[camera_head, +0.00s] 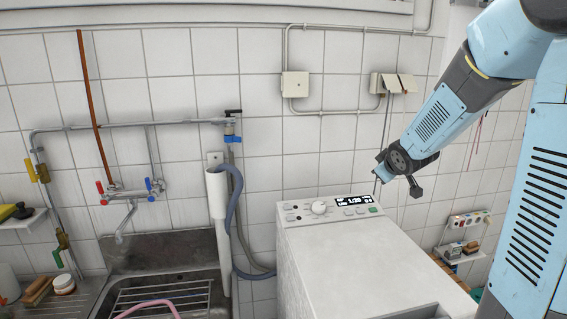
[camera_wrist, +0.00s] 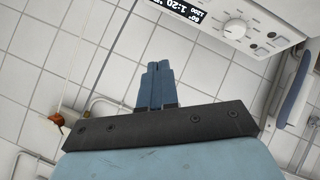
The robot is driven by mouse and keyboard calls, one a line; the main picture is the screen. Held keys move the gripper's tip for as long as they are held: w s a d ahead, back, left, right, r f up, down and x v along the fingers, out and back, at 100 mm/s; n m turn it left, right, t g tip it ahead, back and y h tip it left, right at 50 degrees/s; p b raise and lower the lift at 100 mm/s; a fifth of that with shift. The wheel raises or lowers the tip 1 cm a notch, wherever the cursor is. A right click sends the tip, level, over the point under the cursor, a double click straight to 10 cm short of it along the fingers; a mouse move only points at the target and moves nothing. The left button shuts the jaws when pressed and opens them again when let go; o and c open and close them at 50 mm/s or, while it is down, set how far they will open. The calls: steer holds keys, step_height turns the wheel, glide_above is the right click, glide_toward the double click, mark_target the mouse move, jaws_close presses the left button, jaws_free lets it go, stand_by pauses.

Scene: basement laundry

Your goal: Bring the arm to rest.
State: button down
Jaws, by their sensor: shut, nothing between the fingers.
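My gripper shows in the wrist view (camera_wrist: 157,84) with its two blue fingers together and nothing between them. In the head view my blue arm comes in from the upper right, and the gripper end (camera_head: 381,172) points down and left. It is in the air above the back right of the white washing machine (camera_head: 365,262), apart from it as far as I can tell. The machine's panel with a lit display and a round knob also shows at the top of the wrist view (camera_wrist: 262,42).
A metal sink (camera_head: 160,250) with a tap (camera_head: 128,205) is at left, with a grey-blue drain hose (camera_head: 236,215) beside the machine. Pipes and a junction box (camera_head: 295,85) run along the tiled wall. A small shelf (camera_head: 462,257) with items is at right. The machine top is clear.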

steer(key=s+a+r+m+g, duration=0.1)
steer(key=s+a+r+m, duration=0.1)
steer(key=s, duration=0.9)
steer(key=s+a+r+m+g, duration=0.1)
steer(key=s+r+m+g, duration=0.1)
steer(key=s, duration=0.9)
steer(key=s+a+r+m+g, duration=0.1)
steer(key=s+a+m+g, duration=0.1)
steer(key=s, duration=0.9)
steer(key=shift+s+a+r+m, duration=0.35)
steer(key=shift+r+m, duration=0.05)
steer(key=shift+m, duration=0.4)
